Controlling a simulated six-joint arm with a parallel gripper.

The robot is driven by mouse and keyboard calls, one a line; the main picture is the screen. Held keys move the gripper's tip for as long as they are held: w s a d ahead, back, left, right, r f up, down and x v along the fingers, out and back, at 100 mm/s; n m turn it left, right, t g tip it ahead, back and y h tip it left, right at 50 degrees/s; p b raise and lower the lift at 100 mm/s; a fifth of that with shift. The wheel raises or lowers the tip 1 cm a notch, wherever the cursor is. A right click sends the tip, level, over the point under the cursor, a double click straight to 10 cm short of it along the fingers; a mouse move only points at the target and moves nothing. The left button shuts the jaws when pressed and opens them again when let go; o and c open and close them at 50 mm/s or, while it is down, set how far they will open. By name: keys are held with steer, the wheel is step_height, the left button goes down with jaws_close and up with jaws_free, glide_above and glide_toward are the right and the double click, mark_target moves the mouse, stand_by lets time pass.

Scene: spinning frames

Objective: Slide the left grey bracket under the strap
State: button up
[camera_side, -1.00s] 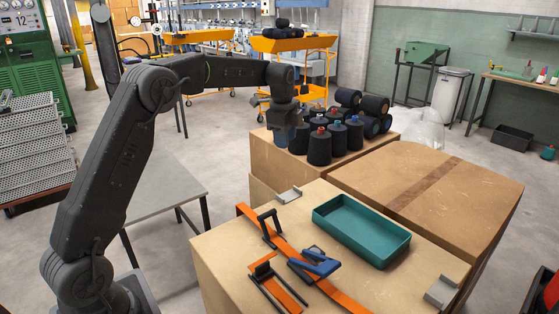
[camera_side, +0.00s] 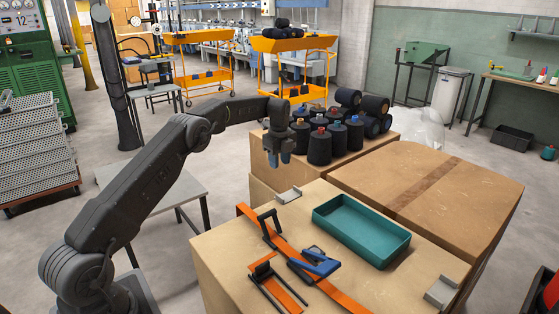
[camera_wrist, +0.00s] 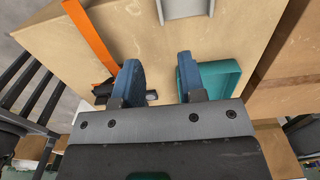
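In the side view the left grey bracket (camera_side: 289,195) lies on the cardboard box top near its far left edge. The orange strap (camera_side: 330,290) runs across the box top, nearer the camera and apart from this bracket. A ratchet with a blue handle (camera_side: 317,264) sits on the strap. My gripper (camera_side: 279,161) points down, above and behind the left bracket. In the wrist view my gripper (camera_wrist: 158,72) is open, with nothing between its blue fingers. That view shows a grey bracket (camera_wrist: 185,9) at the top edge, partly cut off, and the strap (camera_wrist: 92,35) at left.
A teal tray (camera_side: 321,222) stands right of the strap. Black buckles (camera_side: 268,226) lie around the strap, and another grey bracket (camera_side: 441,291) is at the right. Dark yarn cones (camera_side: 319,147) stand on the box behind, close to my gripper. A taped carton (camera_side: 460,190) fills the right side.

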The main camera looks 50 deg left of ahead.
mark_target(279, 197)
step_height(279, 197, down, 14)
steer(key=shift+r, duration=0.1)
stand_by(0.5)
jaws_close()
stand_by(0.3)
